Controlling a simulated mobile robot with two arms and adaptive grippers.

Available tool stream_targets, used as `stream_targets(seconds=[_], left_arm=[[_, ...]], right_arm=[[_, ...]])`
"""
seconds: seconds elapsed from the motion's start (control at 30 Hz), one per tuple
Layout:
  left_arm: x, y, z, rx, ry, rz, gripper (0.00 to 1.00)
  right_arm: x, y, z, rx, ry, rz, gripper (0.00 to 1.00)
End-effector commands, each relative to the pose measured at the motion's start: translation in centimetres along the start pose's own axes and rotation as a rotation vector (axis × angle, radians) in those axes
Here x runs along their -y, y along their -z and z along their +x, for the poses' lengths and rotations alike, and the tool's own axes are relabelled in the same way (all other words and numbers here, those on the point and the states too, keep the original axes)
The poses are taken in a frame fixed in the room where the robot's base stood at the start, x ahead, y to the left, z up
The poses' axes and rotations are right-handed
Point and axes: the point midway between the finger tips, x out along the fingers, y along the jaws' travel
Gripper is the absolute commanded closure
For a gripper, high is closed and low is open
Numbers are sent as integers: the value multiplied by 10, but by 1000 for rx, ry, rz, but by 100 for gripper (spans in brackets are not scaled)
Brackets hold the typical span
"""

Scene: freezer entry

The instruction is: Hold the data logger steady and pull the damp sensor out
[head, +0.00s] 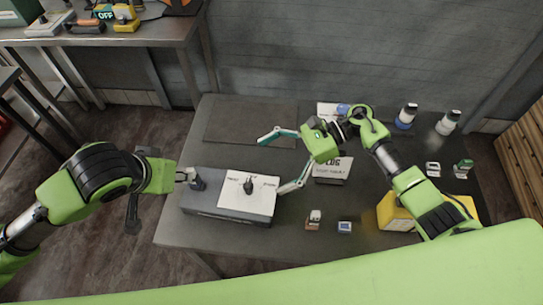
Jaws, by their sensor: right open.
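A grey box with a white labelled top panel (235,201), which looks like the data logger, lies on the dark table. A small dark upright piece (248,186) stands on the panel; I cannot tell if it is the damp sensor. Another dark piece (198,183) is at the box's left end. My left gripper (187,176) is at that end, close to this piece; its fingers are too small to read. My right gripper (270,166) is wide open and empty, its fingers spread to the right of the box, one beyond its far right corner and one near its right edge.
A dark mat (245,120) lies behind the box. A printed white block (333,170) stands under my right arm. Small items (314,219), a yellow case (394,212) and two bottles (406,116) occupy the right side. A cluttered bench (150,34) is at back left.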

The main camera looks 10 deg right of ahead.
Motion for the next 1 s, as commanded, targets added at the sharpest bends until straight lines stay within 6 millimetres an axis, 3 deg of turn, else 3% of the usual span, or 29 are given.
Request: stream_targets(seconds=[0.23, 0.4, 0.6, 1.0], left_arm=[[0, 0, 0, 0, 0, 0, 72], [0, 0, 0, 0, 0, 0, 72], [0, 0, 0, 0, 0, 0, 72], [0, 0, 0, 0, 0, 0, 72]], right_arm=[[0, 45, 21, 5, 0, 5, 0], [0, 42, 56, 6, -1, 2, 0], [0, 42, 82, 4, 1, 2, 0], [0, 42, 93, 2, 2, 3, 0]])
